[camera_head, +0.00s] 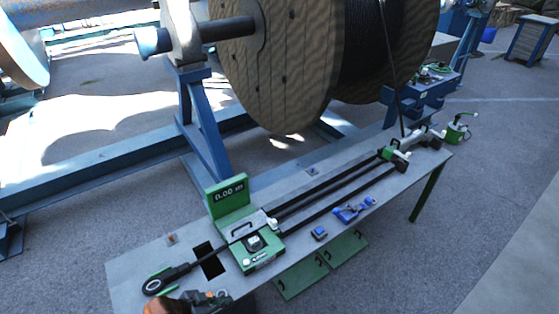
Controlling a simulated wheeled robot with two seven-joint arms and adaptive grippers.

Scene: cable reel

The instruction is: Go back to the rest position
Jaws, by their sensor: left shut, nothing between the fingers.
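My left gripper (212,296) shows at the bottom edge, low at the near left end of the grey workbench (130,268). It is shut and empty, and part of it is cut off by the frame. A dark line runs from that piece to the green measuring unit (262,258), whose display (228,196) reads 0.00. My right gripper is not in view.
A large wooden cable reel (285,75) stands on a blue frame (205,130) behind the bench. Black rails (335,183) run along the bench to a green and white clamp (400,150). A blue tool (350,210) lies near the front edge. Green panels (303,277) show below.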

